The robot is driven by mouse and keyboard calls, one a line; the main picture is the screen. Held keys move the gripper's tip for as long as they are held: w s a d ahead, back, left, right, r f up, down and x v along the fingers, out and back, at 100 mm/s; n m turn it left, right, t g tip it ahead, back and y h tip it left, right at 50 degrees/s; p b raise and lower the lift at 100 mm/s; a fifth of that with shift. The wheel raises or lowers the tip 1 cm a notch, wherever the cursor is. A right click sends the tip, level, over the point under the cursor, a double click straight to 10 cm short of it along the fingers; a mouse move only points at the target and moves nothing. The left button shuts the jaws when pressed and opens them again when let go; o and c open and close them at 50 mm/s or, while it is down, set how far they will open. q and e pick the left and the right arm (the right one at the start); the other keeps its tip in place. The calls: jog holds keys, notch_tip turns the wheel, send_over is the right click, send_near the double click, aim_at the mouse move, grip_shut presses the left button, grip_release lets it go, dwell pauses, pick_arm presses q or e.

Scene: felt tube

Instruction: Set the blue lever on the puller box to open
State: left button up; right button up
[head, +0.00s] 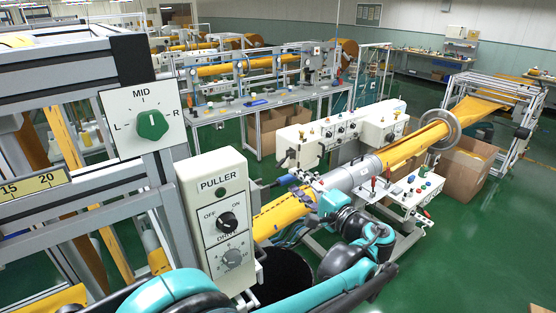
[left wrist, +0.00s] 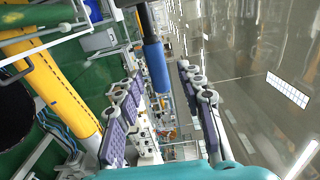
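The puller box (head: 217,232) is a pale upright panel marked PULLER, left of centre in the head view. A dark lever arm sticks out from its right side and ends in a blue lever grip (head: 287,180), pointing right and slightly upward. The blue grip also shows in the left wrist view (left wrist: 156,68), hanging from a dark shaft. My left gripper (head: 305,193) is at the grip's end. In the left wrist view its purple-padded fingers (left wrist: 162,85) are spread, with the blue grip in the gap between them; I cannot tell whether they touch it. My right gripper is out of view.
The box carries an OFF/ON knob (head: 228,221) and a grey dial (head: 232,258). A green MID knob (head: 152,124) is on a white plate at upper left. A yellow tube (head: 281,213) runs behind the box into a grey cylinder (head: 352,175). A control panel (head: 402,191) stands right of my gripper.

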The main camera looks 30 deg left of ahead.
pick_arm(q)
jog(key=x, duration=0.7)
jog(key=shift+a+f+p, duration=0.15)
jog(key=shift+a+p, duration=0.2)
jog(key=shift+d, duration=0.1)
grip_shut()
